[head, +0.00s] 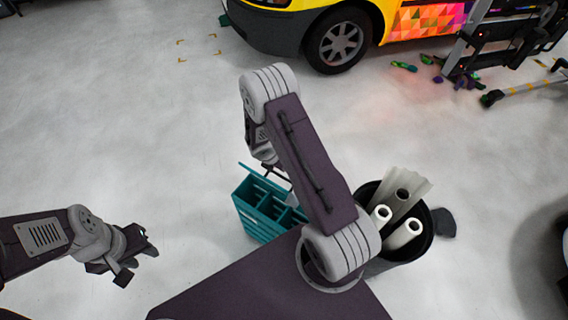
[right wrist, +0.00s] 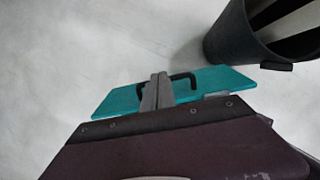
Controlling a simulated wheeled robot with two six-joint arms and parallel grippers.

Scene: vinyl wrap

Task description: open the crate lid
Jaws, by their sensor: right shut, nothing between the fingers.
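The teal crate (head: 240,208) stands on the floor left of my right arm, and its divided inside shows from above. Its lid (head: 248,169) shows as a thin raised strip along the far side; my right arm hides part of it. In the right wrist view the lid (right wrist: 215,82) is a teal panel with a black handle (right wrist: 183,76). My right gripper (right wrist: 158,77) is shut and empty, its fingers across the lid beside the handle; contact cannot be told. My left gripper (head: 138,264) is open and empty, left of the crate.
A dark bin (head: 428,232) with pale rolls (head: 405,234) stands right of the crate and also shows in the right wrist view (right wrist: 232,35). A yellow vehicle (head: 262,17) is at the back. The floor left of the crate is clear.

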